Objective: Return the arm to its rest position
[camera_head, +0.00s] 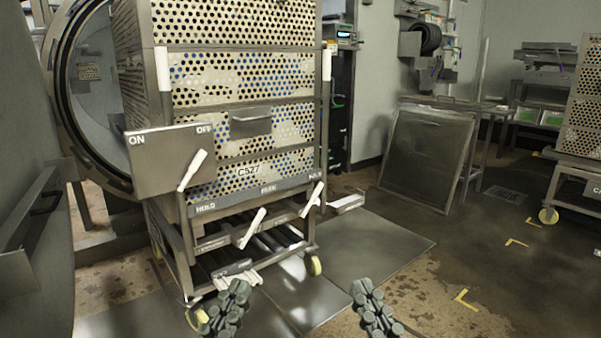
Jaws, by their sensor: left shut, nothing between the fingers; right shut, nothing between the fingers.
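My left gripper (229,306) shows at the bottom of the head view, left of centre, with its dark segmented fingers together and empty. My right gripper (372,306) shows at the bottom, right of centre, also shut and empty. Both are in the foreground, in front of a wheeled cart (255,190) stacked with perforated trays. I see no contact between either gripper and the cart. The rest of both arms is outside the view.
The round retort opening (95,95) stands behind the cart at left. An ON/OFF panel (160,165) with a white lever (192,170) is at the cart's left. A grey panel (420,155) leans at the back. A second cart (578,170) stands at right. Floor at lower right is clear.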

